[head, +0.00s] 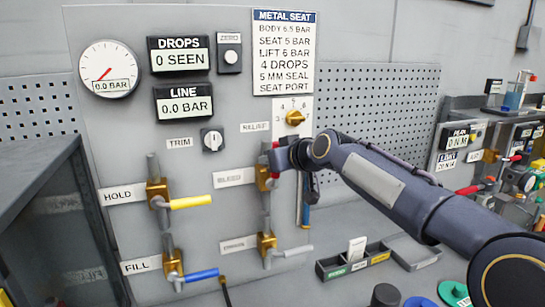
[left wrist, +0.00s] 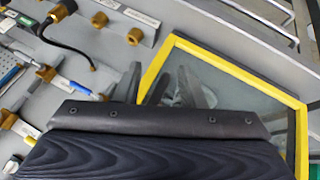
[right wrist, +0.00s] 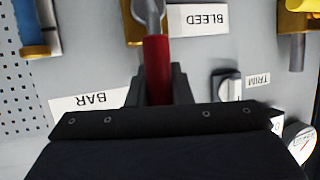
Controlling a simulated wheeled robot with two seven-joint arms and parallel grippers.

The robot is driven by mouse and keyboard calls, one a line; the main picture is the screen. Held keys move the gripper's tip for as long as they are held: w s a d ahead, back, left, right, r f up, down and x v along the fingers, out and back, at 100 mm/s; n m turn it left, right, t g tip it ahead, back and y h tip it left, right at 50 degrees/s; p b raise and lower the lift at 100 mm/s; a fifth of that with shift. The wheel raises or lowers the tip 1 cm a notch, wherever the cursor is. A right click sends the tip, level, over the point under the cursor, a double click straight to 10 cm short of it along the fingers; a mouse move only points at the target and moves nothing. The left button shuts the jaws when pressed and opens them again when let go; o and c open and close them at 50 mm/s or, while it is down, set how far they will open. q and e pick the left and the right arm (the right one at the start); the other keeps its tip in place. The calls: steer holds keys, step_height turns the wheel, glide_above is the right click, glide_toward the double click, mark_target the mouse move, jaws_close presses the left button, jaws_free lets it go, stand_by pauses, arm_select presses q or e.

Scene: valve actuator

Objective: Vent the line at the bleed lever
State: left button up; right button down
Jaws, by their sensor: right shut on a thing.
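The bleed lever (right wrist: 157,68) has a red handle. In the right wrist view it runs between the two dark fingers of my right gripper (right wrist: 160,88), which is shut on it. In the head view my right gripper (head: 278,158) is at the bleed valve (head: 263,178), beside the BLEED label (head: 235,177), and hides most of the lever. The LINE display (head: 184,103) reads 0.0 BAR. The round gauge (head: 108,70) also reads 0.0 BAR. My left gripper (left wrist: 160,88) looks open and empty in the left wrist view, before a yellow-framed pane.
The yellow HOLD lever (head: 190,202) and blue FILL lever (head: 200,275) are to the left on the panel. A grey-handled valve (head: 268,246) sits below the bleed valve. A divided tray (head: 352,260) stands at the panel's foot. The yellow-framed pane (left wrist: 232,62) is close to my left gripper.

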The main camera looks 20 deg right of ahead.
steer(key=shift+f, duration=0.1)
steer(key=c, duration=1.3)
jaws_free()
steer(key=b+v, duration=0.2)
steer(key=v, duration=0.6)
steer(key=shift+w, duration=0.15)
steer(key=s+a+f+m+g, duration=0.2)
steer(key=s+a+f+g, duration=0.2)
steer(key=s+f, duration=1)
steer(key=s+a+f+m+g+y, duration=0.1)
steer(key=s+a+f+g, duration=0.2)
steer(key=s+f, duration=1.2)
steer(key=shift+s+a+f+m+g, duration=0.15)
steer(key=shift+a+f+m+g, duration=0.25)
steer(key=shift+a, duration=0.25)
steer(key=shift+r, duration=0.1)
